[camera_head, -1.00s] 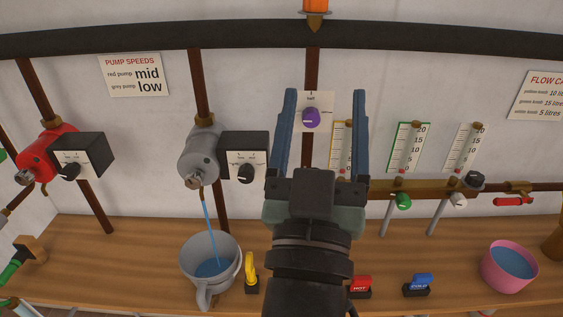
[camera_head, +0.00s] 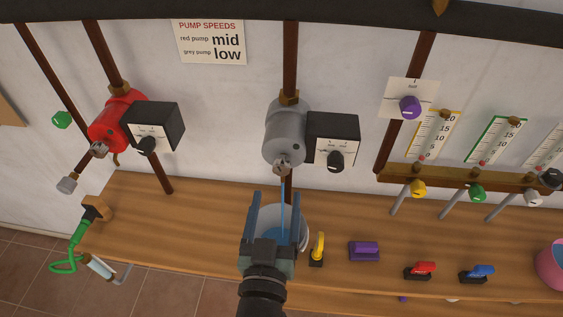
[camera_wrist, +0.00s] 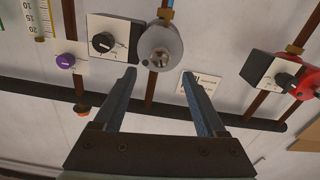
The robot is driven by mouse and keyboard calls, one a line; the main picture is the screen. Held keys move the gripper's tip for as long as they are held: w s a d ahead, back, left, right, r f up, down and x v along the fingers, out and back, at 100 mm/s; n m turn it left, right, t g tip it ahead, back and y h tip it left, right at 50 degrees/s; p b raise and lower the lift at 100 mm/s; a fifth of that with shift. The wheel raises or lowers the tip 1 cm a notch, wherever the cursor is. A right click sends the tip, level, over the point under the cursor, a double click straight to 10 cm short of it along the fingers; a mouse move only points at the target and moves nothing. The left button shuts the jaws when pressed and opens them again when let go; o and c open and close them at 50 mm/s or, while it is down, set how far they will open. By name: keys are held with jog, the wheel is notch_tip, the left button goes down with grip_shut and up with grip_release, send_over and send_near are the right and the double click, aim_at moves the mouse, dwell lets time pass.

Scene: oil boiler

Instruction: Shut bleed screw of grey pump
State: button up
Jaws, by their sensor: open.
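The grey pump (camera_head: 287,135) is on a vertical brown pipe on the wall, with a black control box (camera_head: 333,138) on its right. Its bleed screw (camera_head: 282,167) is at the lower front end. In the wrist view, which is upside down, the grey pump (camera_wrist: 160,42) shows beyond and between the open fingers (camera_wrist: 158,76).
A red pump (camera_head: 117,120) with its own control box is to the left. A yellow-handled item (camera_head: 318,248), a purple block (camera_head: 364,251), and red (camera_head: 420,271) and blue (camera_head: 478,273) levers are on the bench right of the jug. Gauges (camera_head: 433,135) are further right.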

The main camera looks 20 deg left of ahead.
aim_at(281, 171)
jog(key=p+x, duration=0.1)
jog(key=x, duration=0.7)
jog(key=shift+w+a, duration=0.1)
jog(key=shift+w, duration=0.15)
grip_shut()
